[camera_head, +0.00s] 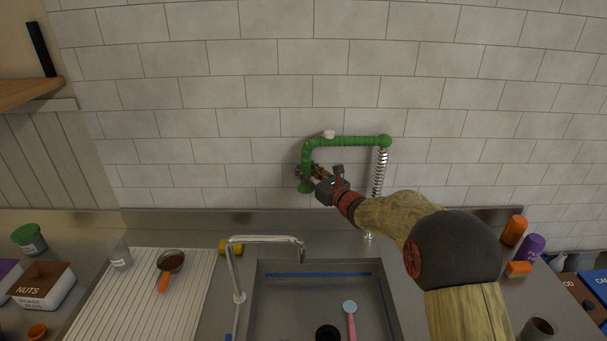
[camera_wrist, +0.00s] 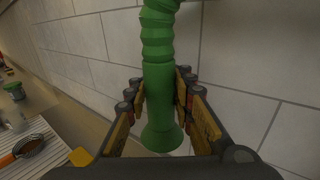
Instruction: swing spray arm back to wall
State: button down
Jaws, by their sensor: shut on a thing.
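The green spray arm (camera_head: 345,141) stands out in front of the tiled wall. Its top bar runs level to a round end at the right, where a metal spring hose (camera_head: 379,172) hangs down. At the left it bends down into a ribbed green drop with a flared green end. My gripper (camera_head: 310,175) reaches in from the right and is shut on this drop. In the wrist view, my gripper's fingers (camera_wrist: 160,110) lie on both sides of the green spray arm (camera_wrist: 158,85), just above its flared end.
Below is a sink (camera_head: 320,285) with a pink spoon-like tool (camera_head: 351,322) in it. A metal faucet (camera_head: 262,240) stands at the sink's left. A ribbed drainboard (camera_head: 130,305) carries a scoop (camera_head: 170,262). Orange (camera_head: 513,230) and purple bottles (camera_head: 530,247) stand at right.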

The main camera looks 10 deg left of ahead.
jog(key=shift+w+d, duration=0.1)
jog(key=shift+d, duration=0.15)
jog(key=c, duration=1.5)
grip_release()
jog(key=shift+d, duration=0.2)
jog(key=shift+a, duration=0.15)
jog(key=v, duration=1.2)
jog(key=s+a+r+n+g+y, duration=0.1)
jog(key=s+r+n+g, duration=0.1)
jog(key=s+n, duration=0.25)
jog(key=s+a+r+n+g, duration=0.2)
jog(key=s+r+n, duration=0.1)
jog(key=s, duration=0.3)
jog(key=s+d+n+g+h, duration=0.1)
jog(key=s+n+g, duration=0.1)
jog(key=s+n, duration=0.45)
jog(key=s+d+n+g+h, duration=0.2)
jog(key=s+n, duration=0.1)
jog(key=s, duration=0.7)
jog(key=s+d+f+n+h, duration=0.2)
jog(key=s+d+n+h, duration=0.3)
jog(key=s+d, duration=0.4)
jog(key=s+d+f+n+h, duration=0.3)
jog(key=s+d+n+h, duration=0.2)
jog(key=s+d, duration=0.5)
jog(key=d, duration=0.3)
